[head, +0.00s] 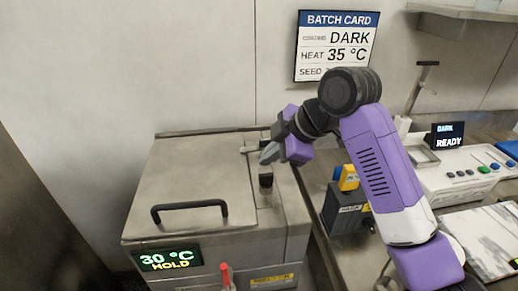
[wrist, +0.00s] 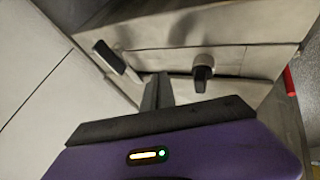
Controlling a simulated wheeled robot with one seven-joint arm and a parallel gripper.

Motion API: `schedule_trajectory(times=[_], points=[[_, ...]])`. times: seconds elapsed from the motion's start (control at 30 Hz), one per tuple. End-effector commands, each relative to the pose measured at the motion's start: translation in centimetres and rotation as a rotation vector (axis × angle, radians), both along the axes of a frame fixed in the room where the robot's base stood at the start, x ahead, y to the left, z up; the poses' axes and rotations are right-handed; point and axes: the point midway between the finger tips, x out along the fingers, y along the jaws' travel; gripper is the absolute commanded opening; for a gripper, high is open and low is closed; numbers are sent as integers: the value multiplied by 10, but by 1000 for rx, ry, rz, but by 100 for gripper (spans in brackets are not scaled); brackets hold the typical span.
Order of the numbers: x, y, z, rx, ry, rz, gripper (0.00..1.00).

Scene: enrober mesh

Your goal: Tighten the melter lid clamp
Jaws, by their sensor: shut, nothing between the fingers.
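The melter (head: 165,170) is a steel box with a closed lid, a black lid handle (head: 190,207) and a front display reading 30 °C HOLD. A short black upright knob (head: 266,179) stands near the lid's right edge; it also shows in the wrist view (wrist: 203,73). A lever with a black grip (wrist: 110,57) lies at the left in the wrist view. Which of these is the lid clamp, I cannot tell for sure. My gripper (head: 267,154) is shut and empty just above the lid's right side; in the wrist view its fingers (wrist: 157,90) lie between lever and knob.
A red-handled part (head: 225,275) is on the melter's front. A batch card (head: 337,47) hangs behind on the wall, reading DARK, 35 °C.

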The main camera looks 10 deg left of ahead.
Motion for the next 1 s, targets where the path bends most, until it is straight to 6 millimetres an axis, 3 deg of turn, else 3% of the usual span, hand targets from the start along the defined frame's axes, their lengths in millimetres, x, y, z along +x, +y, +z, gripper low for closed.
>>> schedule_trajectory(times=[0.13,0.3,0.5,1.0], points=[[8,16,-24,-1,3,-1,0],[30,22,-20,-1,1,-2,0],[43,27,-21,0,0,-2,0],[47,30,-20,-1,0,-23,0]])
